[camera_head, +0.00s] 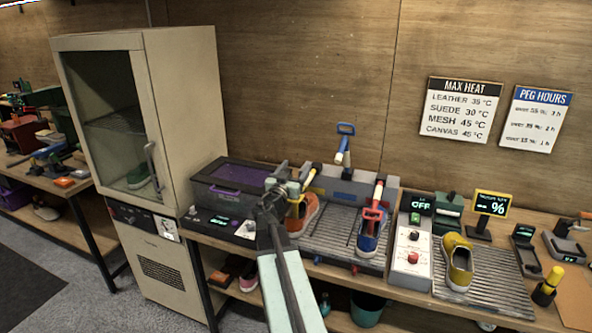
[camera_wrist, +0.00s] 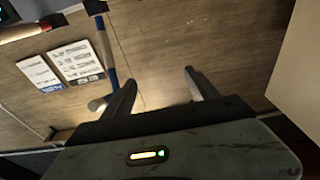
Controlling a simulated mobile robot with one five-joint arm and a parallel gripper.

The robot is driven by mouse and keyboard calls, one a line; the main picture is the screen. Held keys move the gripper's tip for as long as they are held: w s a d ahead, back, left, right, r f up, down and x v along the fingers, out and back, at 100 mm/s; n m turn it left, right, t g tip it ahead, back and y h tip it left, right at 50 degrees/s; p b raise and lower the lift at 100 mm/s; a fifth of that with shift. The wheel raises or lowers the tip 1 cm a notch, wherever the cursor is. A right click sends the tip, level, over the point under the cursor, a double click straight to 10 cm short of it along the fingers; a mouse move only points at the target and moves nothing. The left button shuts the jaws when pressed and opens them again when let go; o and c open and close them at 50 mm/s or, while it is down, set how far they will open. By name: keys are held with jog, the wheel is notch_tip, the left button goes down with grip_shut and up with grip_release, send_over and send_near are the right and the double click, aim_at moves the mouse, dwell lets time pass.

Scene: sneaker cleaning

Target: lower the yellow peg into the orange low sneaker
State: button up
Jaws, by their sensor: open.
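The orange low sneaker (camera_head: 306,212) stands at the left of the ribbed metal drying rack, partly hidden behind my arm. The yellow peg (camera_head: 309,179) shows as a tilted yellow bar just above that sneaker. Its lower part is hidden by my gripper, so I cannot tell whether it sits in the shoe. My gripper (camera_head: 288,186) is at the sneaker's upper left, close to the peg. In the wrist view the two fingers (camera_wrist: 160,90) are spread, with only wooden wall between them. I do not make out the yellow peg in that view.
A blue sneaker (camera_head: 368,238) with a red-handled peg (camera_head: 376,200) stands on the rack (camera_head: 335,235). A blue-handled peg (camera_head: 343,145) is upright behind. A control box (camera_head: 411,245) and yellow sneaker (camera_head: 457,262) are right.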

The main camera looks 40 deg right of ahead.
jog(key=b+v, duration=0.1)
jog(key=v, duration=0.6)
jog(key=shift+s+a, duration=0.15)
jog(key=shift+a, duration=0.15)
jog(key=shift+f, duration=0.15)
jog(key=w+a+n+t+y, duration=0.1)
jog(key=w+a+t+y, duration=0.15)
jog(key=w+a, duration=0.5)
jog(key=a+f+g+y, duration=0.2)
jog(key=a+f+y, duration=0.1)
jog(key=a+f, duration=0.7)
jog(key=s+a+f+n+g+y, duration=0.35)
jog(key=a+f+y, duration=0.25)
jog(key=a+f, duration=0.75)
jog(key=s+a+f+n+g+y, duration=0.1)
jog(key=s+a+n+g+y, duration=0.1)
jog(key=a, duration=0.5)
jog(key=s+a+f+n+g+y, duration=0.2)
jog(key=s+a+n+y, duration=0.2)
jog(key=s+a+n, duration=0.2)
jog(key=shift+a+f+n+g, duration=0.3)
jog(key=shift+a+n, duration=0.15)
jog(key=shift+a, duration=0.3)
